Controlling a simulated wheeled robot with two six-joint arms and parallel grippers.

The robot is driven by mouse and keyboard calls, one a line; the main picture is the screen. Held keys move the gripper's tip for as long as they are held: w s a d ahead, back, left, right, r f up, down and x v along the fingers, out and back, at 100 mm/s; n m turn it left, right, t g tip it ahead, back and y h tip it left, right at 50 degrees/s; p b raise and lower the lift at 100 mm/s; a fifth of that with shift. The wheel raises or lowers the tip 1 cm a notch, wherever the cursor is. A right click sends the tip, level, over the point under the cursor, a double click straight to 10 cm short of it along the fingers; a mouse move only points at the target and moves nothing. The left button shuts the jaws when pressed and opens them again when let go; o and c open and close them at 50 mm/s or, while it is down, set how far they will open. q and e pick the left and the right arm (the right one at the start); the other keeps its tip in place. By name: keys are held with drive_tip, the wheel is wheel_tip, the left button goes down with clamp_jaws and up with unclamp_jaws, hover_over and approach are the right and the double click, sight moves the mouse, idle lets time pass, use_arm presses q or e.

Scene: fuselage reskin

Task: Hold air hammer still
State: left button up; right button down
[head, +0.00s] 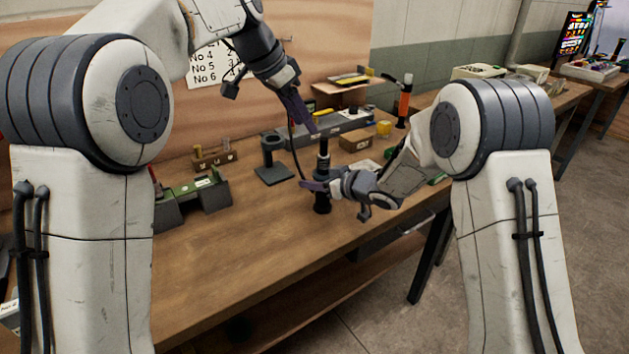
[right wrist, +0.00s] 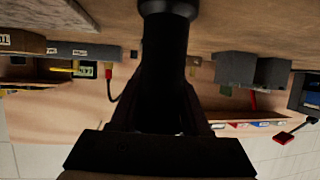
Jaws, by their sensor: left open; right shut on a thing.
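The air hammer (head: 323,160) is a dark, upright cylinder with a lighter band, standing over the wooden bench. In the right wrist view the dark cylinder (right wrist: 168,70) runs up the middle of the picture, its wider end at the top. My right gripper (head: 316,186) is shut on its lower part; the fingers also show around it in the right wrist view (right wrist: 165,125). My left gripper (head: 303,118) is open, above and slightly left of the tool's top. I cannot tell whether the hammer's base touches the bench.
A black stand (head: 273,172) and a green-grey fixture (head: 195,203) are on the bench (head: 235,250) to the left. A long grey case (head: 340,128) and a cardboard box (head: 357,138) lie behind. A thin black hose (head: 292,150) hangs near the hammer. The front of the bench is clear.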

idle(0.8)
use_arm(q)
drive_tip(key=shift+c, duration=0.7)
drive_tip(key=m+t+y, duration=0.3)
drive_tip(key=m+y, duration=0.6)
drive_tip(key=m, duration=0.9)
approach(326, 148)
drive_tip(key=shift+x, duration=4.25)
drive_tip(key=shift+d, duration=0.1)
clamp_jaws()
